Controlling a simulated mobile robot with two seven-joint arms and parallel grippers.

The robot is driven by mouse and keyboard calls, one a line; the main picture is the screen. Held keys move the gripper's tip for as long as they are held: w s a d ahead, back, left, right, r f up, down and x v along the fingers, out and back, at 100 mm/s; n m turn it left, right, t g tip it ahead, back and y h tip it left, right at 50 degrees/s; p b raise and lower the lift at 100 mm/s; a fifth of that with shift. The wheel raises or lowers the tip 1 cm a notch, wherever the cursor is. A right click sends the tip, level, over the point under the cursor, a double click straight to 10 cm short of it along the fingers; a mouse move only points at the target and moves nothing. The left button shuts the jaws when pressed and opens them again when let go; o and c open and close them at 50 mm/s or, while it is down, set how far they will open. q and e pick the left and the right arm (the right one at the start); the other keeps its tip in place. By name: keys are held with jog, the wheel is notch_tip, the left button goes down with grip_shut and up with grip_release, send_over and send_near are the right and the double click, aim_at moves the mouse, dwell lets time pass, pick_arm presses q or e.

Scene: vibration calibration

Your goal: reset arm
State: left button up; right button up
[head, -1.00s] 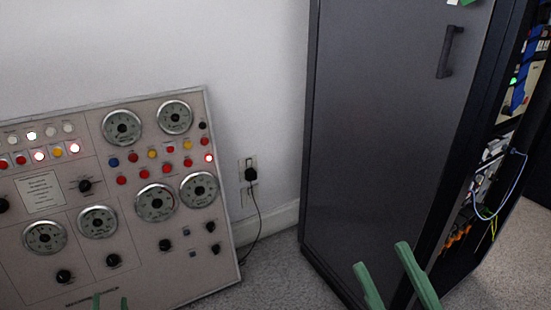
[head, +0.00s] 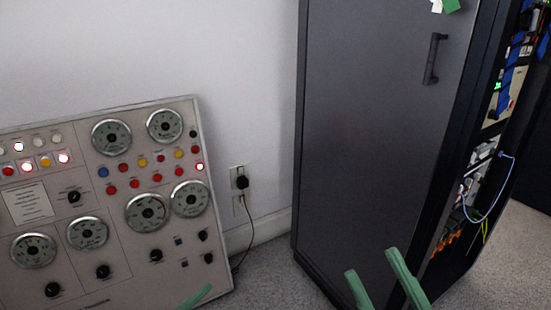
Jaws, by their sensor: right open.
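My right gripper (head: 370,262) shows at the bottom right of the head view. Its two green fingers point up and stand apart, with nothing between them. It appears in front of the lower part of the dark cabinet. Of my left gripper (head: 195,297), only a slanted green piece shows at the bottom edge, in front of the lower right of the control panel. The rest of it is out of the picture, so its jaw opening cannot be told. Both arms are otherwise hidden below the frame.
A grey control panel (head: 130,252) with dials, knobs and lit buttons stands at the left. A tall dark cabinet (head: 365,130) with a handle (head: 435,58) stands at the right, its side showing wires. Between them are a wall socket with a plug (head: 241,182) and carpet.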

pick_arm(q)
jog(key=s+d+r+m+h, duration=0.1)
jog(key=s+r+m+h, duration=0.2)
jog(key=r, duration=0.4)
jog(key=s+d+r+m+h, duration=0.1)
jog(key=s+r+h, duration=0.2)
jog(key=s+r, duration=0.35)
jog(key=w+a+r+n+t+y+p, duration=0.4)
jog(key=w+r+n+t+y+p, duration=0.15)
jog(key=w+n+y+p, duration=0.6)
pick_arm(e)
jog(key=w+d+m+g+h+p, duration=0.3)
jog(key=w+m+g+h+p, duration=0.35)
jog(key=h+p, duration=0.5)
pick_arm(q)
jog(key=s+a+f+n+g+y+p, duration=0.4)
jog(key=s+f+g+p, duration=0.4)
jog(key=p, duration=0.8)
jog(key=s+n+g+y, duration=0.1)
jog(key=s+g, duration=0.2)
jog(key=shift+f+p, duration=0.35)
pick_arm(e)
jog(key=s+d+f+m+g+h, duration=0.1)
jog(key=s+f+m+g, duration=0.3)
jog(key=s, duration=0.5)
notch_tip(320, 180, down, 3)
jog(key=shift+d+r+g, duration=0.2)
jog(key=shift+d+g, duration=0.6)
jog(key=shift+g, duration=0.05)
